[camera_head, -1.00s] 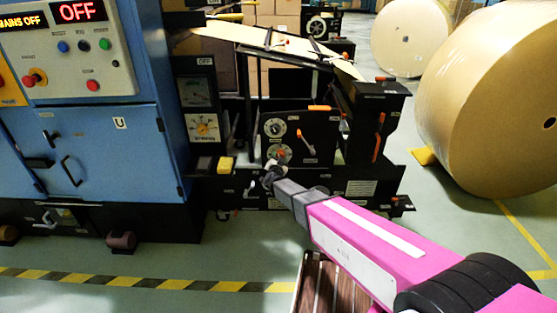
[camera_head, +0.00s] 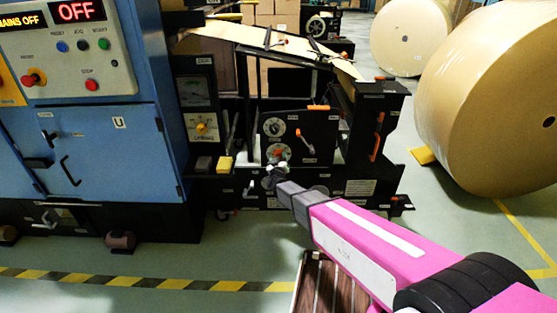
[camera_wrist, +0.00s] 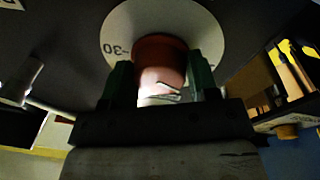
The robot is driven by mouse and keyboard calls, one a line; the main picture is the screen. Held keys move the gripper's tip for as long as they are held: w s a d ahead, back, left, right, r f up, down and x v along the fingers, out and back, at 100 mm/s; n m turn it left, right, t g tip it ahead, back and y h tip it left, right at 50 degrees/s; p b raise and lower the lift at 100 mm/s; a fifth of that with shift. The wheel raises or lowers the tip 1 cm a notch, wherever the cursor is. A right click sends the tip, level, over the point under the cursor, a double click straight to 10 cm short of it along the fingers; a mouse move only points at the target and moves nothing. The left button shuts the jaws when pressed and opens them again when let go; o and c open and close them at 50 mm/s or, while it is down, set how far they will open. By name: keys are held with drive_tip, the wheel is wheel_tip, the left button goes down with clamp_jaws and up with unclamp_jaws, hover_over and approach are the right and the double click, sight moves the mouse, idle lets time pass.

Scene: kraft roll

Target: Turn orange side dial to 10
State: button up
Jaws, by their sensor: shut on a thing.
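The orange side dial (camera_head: 278,153) is the lower of two round dials on the black panel of the machine. In the wrist view its orange-red knob (camera_wrist: 160,50) stands out from a white scale disc (camera_wrist: 205,28). A "30" mark shows at the left of the disc; most other marks are hidden or too dark to read. My gripper (camera_wrist: 160,80) is shut on the knob, with one green fingertip on each side of it. In the head view my gripper (camera_head: 276,170) is at the lower dial and partly covers its lower side.
The upper dial (camera_head: 273,127) is just above. An orange-handled lever (camera_head: 305,140) is to its right, and a taller orange handle (camera_head: 377,138) is farther right. A large kraft roll (camera_head: 490,100) stands at the right.

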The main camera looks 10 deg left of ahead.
drive_tip(key=shift+w+r+n+y, duration=0.1)
drive_tip(key=shift+w+n+y, duration=0.1)
drive_tip(key=shift+n, duration=1)
drive_tip(key=shift+w+n+y, duration=0.15)
drive_tip(key=shift+n+y, duration=0.05)
drive_tip(key=shift+n, duration=1)
drive_tip(key=o, duration=0.9)
drive_tip(key=shift+w+a, duration=0.1)
drive_tip(key=v, duration=1.1)
